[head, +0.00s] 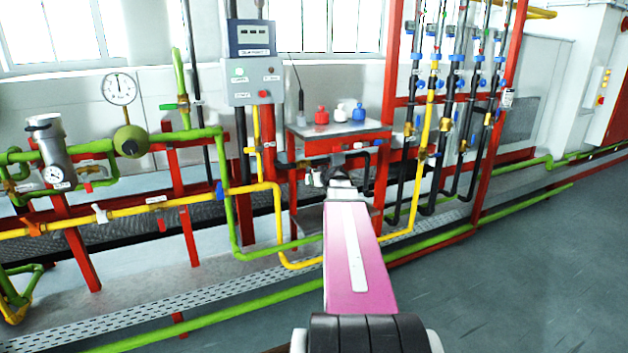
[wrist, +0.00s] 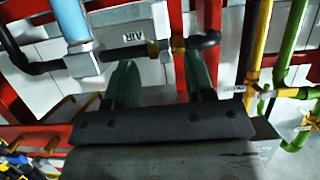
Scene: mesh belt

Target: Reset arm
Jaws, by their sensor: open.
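My arm, with a pink link, reaches forward in the head view toward the red-framed stand. My gripper (wrist: 162,72) shows in the wrist view as two dark green fingers set apart, with nothing held between them. In the head view the end of my arm is small and dark against the stand, and its fingers are hard to make out. A dark pipe (wrist: 207,41) with a brass fitting and an AIR label lies beyond the fingertips in the wrist view. I cannot tell whether the fingers touch it.
The red stand (head: 336,132) holds a red bottle (head: 322,115), a white bottle (head: 340,112) and a blue bottle (head: 358,112). A control box (head: 252,82) stands at its left. Yellow pipe (head: 150,207) and green pipes run along the wall. Open floor (head: 520,270) lies at the right.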

